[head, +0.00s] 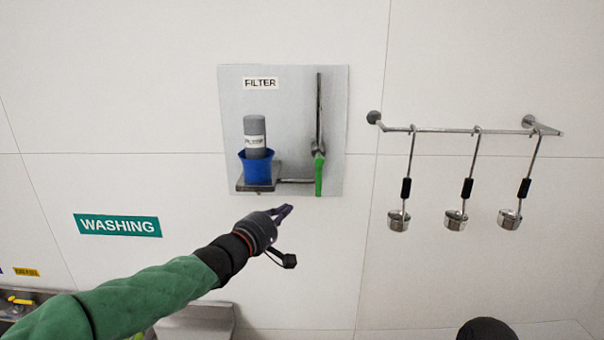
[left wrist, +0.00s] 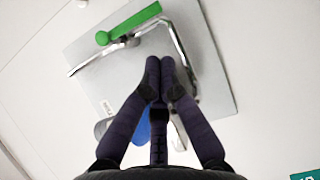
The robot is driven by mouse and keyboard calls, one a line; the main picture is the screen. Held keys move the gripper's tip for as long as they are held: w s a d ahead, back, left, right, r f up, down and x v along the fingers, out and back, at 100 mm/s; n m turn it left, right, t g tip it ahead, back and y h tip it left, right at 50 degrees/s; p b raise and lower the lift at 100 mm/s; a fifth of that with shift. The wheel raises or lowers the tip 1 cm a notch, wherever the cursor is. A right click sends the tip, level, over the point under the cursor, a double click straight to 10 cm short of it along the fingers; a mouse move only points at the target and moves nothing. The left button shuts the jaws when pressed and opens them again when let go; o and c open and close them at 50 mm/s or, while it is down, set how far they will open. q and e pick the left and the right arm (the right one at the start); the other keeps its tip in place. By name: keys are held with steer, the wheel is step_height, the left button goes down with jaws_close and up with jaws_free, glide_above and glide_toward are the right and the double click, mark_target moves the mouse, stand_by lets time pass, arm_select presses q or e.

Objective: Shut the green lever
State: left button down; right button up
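The green lever (head: 319,175) is on the steel pipe (head: 319,110) at the right side of the grey FILTER panel (head: 290,95). It hangs straight down, in line with the upright pipe. In the left wrist view the green lever (left wrist: 128,24) shows at the top, beyond my fingertips and a little left of them. My left gripper (head: 287,210) is below and left of the lever, apart from it. In the left wrist view my left gripper (left wrist: 160,76) has its fingertips together with nothing seen between them. My right gripper is not seen.
A blue cup (head: 257,168) with a grey bottle (head: 255,137) stands on a small bracket left of the lever. A wall rail (head: 450,130) with several hanging ladles is to the right. A teal WASHING sign (head: 118,225) is at left. The wall below the panel is clear.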

mark_target(319, 173)
arm_select(q)
steer(key=shift+r, duration=0.95)
steer(key=shift+s, duration=0.1)
steer(key=p+x, duration=0.1)
steer(key=x, duration=0.9)
steer(key=shift+d+f+n+t+b, duration=0.1)
steer(key=shift+d+n+t+b, duration=0.1)
steer(key=shift+n+t+b, duration=0.15)
